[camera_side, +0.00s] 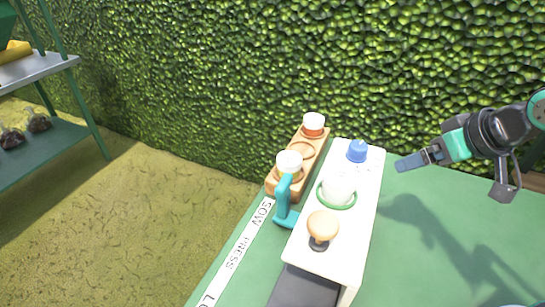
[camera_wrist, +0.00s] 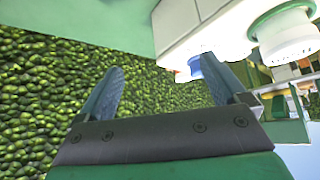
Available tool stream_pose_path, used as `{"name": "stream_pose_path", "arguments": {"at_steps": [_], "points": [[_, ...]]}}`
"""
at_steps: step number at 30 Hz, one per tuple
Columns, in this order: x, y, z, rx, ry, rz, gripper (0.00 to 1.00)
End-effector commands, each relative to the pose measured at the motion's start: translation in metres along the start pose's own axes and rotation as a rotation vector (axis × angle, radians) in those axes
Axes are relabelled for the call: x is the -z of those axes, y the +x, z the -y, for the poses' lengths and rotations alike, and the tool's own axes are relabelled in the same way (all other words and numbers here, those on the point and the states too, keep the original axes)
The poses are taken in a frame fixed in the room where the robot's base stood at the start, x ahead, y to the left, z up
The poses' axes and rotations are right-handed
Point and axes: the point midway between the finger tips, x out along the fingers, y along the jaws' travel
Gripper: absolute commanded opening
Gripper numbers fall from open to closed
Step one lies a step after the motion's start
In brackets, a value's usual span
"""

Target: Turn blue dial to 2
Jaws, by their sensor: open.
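The blue dial (camera_side: 356,151) stands at the far end of the white box's top (camera_side: 337,240) in the side view. It also shows, partly hidden, in the wrist view (camera_wrist: 195,67), just behind the tip of the right finger. My gripper (camera_side: 400,165) is to the right of the dial in the side view, with its blue-grey fingers pointing towards it and a gap between them. In the wrist view my gripper (camera_wrist: 162,63) is open, with nothing between its fingers. The dial's setting is too small to read.
The green table (camera_side: 430,235) is clear on the right.

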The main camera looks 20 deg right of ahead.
Motion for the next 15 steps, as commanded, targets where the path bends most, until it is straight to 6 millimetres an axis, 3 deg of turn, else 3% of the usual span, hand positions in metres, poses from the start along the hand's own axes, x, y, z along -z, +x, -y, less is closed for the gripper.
{"name": "stream_pose_path", "arguments": {"at_steps": [8,9,15], "points": [[0.0,0.0,0.0,0.0,0.0,0.0,0.92],[0.0,0.0,0.0,0.0,0.0,0.0,0.81],[0.02,-0.001,0.009,0.037,-0.076,0.055,0.79]]}}
